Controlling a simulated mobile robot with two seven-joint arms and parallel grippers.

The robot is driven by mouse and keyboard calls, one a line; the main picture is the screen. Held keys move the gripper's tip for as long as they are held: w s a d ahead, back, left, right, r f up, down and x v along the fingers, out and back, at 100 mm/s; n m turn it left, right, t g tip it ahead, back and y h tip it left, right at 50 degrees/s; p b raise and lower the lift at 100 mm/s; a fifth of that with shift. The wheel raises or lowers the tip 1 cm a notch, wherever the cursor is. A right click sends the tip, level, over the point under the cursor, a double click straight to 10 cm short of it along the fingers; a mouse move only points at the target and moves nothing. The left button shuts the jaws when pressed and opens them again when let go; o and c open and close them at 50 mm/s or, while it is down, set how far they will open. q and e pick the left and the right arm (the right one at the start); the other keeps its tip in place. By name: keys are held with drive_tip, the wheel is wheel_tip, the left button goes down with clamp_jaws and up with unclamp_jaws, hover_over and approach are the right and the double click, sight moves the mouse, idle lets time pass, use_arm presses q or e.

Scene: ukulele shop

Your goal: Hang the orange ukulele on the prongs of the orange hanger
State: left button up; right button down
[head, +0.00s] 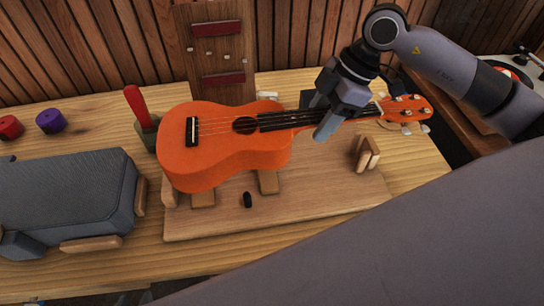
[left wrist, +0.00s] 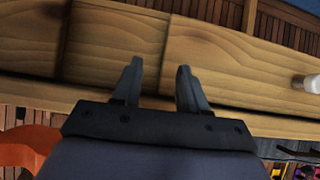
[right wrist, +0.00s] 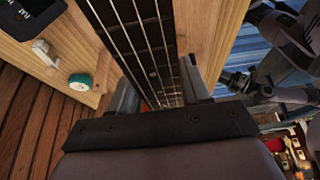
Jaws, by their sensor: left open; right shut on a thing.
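The orange ukulele (head: 210,155) lies face up over a wooden work board (head: 290,212), its body to the left and headstock (head: 404,108) to the right. My right gripper (head: 325,112) is shut on its neck; the strings and dark fretboard (right wrist: 145,45) run between the fingers (right wrist: 160,92) in the right wrist view. I cannot tell whether the body touches the wooden blocks below it. My left gripper (left wrist: 155,85) is open and empty, facing a wooden surface (left wrist: 230,60) in its wrist view. I cannot make out the orange hanger.
A grey case (head: 65,195) stands left on the wooden bench (head: 95,110). A red-handled tool (head: 136,106) is behind the ukulele's body. An upright wooden board (head: 217,50) with red strips stands at the back. A slotted wooden block (head: 365,155) sits below the neck.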

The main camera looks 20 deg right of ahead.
sight(316, 115)
drive_tip(key=shift+r+p, duration=1.05)
drive_tip(key=shift+r, duration=0.85)
drive_tip(key=shift+f, duration=0.1)
